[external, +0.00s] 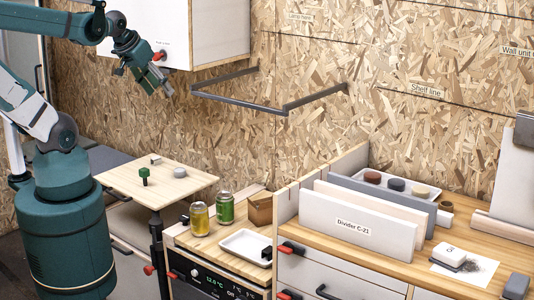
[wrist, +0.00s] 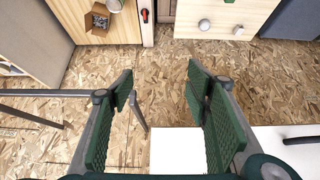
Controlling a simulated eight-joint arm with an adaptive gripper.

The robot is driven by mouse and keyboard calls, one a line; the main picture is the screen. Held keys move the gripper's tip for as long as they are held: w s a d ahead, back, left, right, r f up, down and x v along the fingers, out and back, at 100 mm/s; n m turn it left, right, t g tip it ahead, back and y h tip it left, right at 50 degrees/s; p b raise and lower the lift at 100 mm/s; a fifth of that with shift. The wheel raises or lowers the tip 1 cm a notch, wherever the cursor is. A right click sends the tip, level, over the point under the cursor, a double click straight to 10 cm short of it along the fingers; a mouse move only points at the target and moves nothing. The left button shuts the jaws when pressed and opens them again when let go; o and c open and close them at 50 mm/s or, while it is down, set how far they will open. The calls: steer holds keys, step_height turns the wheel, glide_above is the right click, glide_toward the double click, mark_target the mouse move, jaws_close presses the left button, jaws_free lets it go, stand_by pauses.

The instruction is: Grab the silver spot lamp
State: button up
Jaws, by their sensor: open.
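A short grey round piece (external: 180,172) stands on the small wooden table; it looks most like the silver spot lamp, but it is too small to be sure. In the wrist view a pale disc (wrist: 204,25) near the top seems to be the same piece. My gripper (external: 162,82) is open and empty, high in front of the wall, above and behind the small table. In the wrist view the two green finger pads (wrist: 160,85) stand wide apart with nothing between them.
The small table (external: 195,186) also holds a green knobbed piece (external: 144,176) and a small pale piece (external: 155,159). A dark rail (external: 235,101) juts from the wall beside my gripper, below a white cabinet (external: 215,30).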

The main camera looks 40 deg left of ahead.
step_height(320, 180, down, 12)
steer(key=b, duration=1.2)
steer(key=m+g+h, duration=0.2)
steer(key=m+g, duration=0.1)
steer(key=m, duration=0.1)
glide_above(196, 169)
steer(key=s+a, duration=0.2)
steer(key=a, duration=0.1)
step_height(196, 169, down, 25)
steer(key=shift+w+a+r+b, duration=0.15)
steer(key=shift+a+b, duration=0.05)
steer(key=shift+b, duration=0.2)
steer(key=shift+b+x, duration=0.3)
steer(key=shift+x, duration=0.95)
